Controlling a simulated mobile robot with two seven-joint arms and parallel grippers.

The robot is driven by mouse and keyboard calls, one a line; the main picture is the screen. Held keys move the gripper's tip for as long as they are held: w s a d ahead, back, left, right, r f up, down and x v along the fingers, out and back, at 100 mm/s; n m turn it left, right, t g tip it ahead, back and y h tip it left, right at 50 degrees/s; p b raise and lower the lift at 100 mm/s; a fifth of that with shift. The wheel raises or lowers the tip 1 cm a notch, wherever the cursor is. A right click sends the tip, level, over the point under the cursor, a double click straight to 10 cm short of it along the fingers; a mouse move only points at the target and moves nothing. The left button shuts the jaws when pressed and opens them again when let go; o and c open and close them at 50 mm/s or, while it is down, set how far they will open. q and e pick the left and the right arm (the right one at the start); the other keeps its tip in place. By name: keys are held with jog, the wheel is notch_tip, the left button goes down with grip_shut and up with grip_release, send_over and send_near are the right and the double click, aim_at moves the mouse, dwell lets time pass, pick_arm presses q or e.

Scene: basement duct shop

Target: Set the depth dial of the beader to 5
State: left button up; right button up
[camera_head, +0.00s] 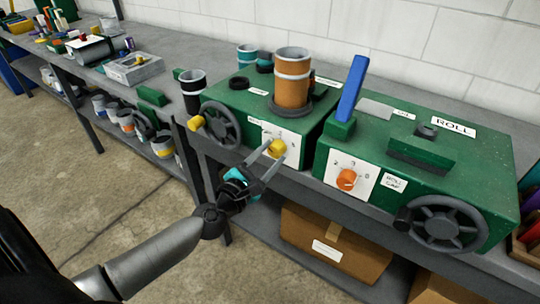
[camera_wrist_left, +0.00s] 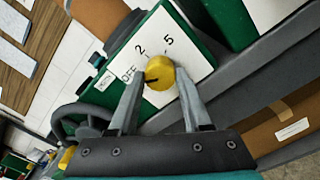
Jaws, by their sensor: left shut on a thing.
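The left green machine (camera_head: 235,103) has a white dial plate (camera_head: 296,140) on its front with a yellow dial (camera_head: 278,147). My left gripper (camera_head: 272,152) is shut on this dial, a fingertip on each side of it. In the left wrist view the yellow dial (camera_wrist_left: 160,73) sits between the fingertips (camera_wrist_left: 160,88). Its plate (camera_wrist_left: 186,45) reads OFF, 2 and 5. The dark mark on the dial points left and slightly down, nearest to OFF. My right gripper is not in view.
A second green machine (camera_head: 490,160), labelled ROLL, stands close on the right, with an orange dial (camera_head: 347,179), a blue lever (camera_head: 352,88) and a handwheel (camera_head: 446,223). The left machine has its own handwheel (camera_head: 220,125). A cardboard box (camera_head: 335,245) lies on the shelf below.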

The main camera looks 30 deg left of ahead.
pick_arm(q)
grip_shut()
jog(key=shift+m, duration=0.4)
jog(key=shift+m+p, duration=0.5)
jog(key=shift+m, duration=0.6)
jog(key=m+p, duration=0.1)
jog(key=m, duration=0.2)
jog(key=shift+m, duration=0.3)
jog(key=m+p, duration=0.1)
jog(key=m, duration=0.4)
jog(key=shift+m+p, duration=0.3)
jog(key=shift+p, duration=0.1)
jog(key=m+p, duration=0.2)
jog(key=m, duration=0.4)
jog(key=shift+h, duration=0.3)
jog(key=m+p, duration=0.2)
jog(key=m, duration=0.4)
jog(key=shift+p, duration=0.3)
